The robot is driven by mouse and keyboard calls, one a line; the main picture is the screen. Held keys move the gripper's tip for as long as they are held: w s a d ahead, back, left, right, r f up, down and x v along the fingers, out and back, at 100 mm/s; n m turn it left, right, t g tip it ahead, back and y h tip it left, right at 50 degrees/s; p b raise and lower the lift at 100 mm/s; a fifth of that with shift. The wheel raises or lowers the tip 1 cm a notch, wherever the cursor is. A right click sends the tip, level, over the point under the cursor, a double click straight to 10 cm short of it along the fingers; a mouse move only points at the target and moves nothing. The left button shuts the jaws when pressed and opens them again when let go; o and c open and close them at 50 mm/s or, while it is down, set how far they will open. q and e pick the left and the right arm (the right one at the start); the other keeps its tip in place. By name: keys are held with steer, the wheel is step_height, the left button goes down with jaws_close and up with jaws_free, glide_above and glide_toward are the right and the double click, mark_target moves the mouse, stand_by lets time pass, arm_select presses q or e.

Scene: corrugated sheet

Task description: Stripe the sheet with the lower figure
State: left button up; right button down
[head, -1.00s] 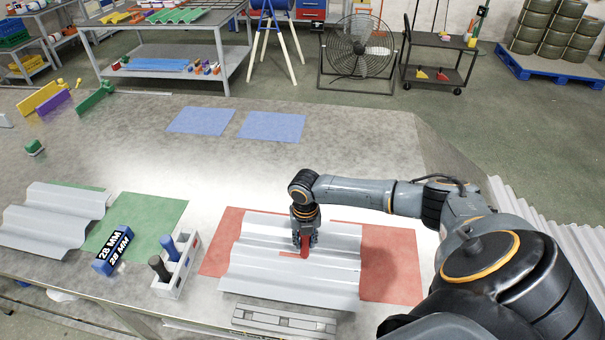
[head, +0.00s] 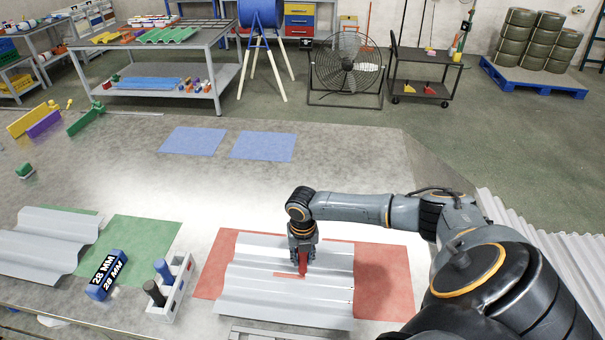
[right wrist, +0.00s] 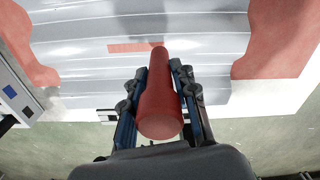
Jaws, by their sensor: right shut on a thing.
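The grey corrugated sheet (head: 250,300) lies on a red mat (head: 385,280) on the bench. My right gripper (head: 303,258) is shut on a red marker (head: 303,266), tip down over the sheet; in the right wrist view the marker (right wrist: 158,105) sits between the fingers. A short red stripe (head: 285,274) runs left from the tip; it also shows in the right wrist view (right wrist: 128,47). I cannot tell whether the tip touches. A blue block (head: 106,274) stands at the left; both its labels seem to read 28 MM. My left gripper is not in view.
A white rack (head: 176,290) holds a blue and a dark marker. Another corrugated sheet (head: 40,240) overlaps a green mat (head: 140,240) at the left. Two blue mats (head: 262,146) lie farther back. The bench middle is clear.

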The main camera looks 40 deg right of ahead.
step_height(320, 180, up, 3)
steer(key=shift+r+p, duration=0.1)
steer(key=shift+p, duration=0.25)
arm_select(q)
steer(key=shift+r, duration=0.65)
arm_select(e)
steer(key=shift+r, duration=1.3)
steer(key=shift+a+m+b, duration=0.3)
steer(key=shift+a, duration=0.1)
arm_select(q)
step_height(320, 180, down, 14)
steer(key=b, duration=1.4)
steer(key=shift+f, duration=0.25)
arm_select(e)
steer(key=s+a+r+m, duration=0.3)
steer(key=a+m, duration=0.6)
steer(key=m, duration=0.5)
steer(key=s+a+r+m, duration=0.3)
steer(key=s+a+m, duration=0.2)
steer(key=a+m, duration=0.4)
steer(key=m, duration=0.5)
steer(key=shift+s+r, duration=0.15)
steer(key=shift+s, duration=0.05)
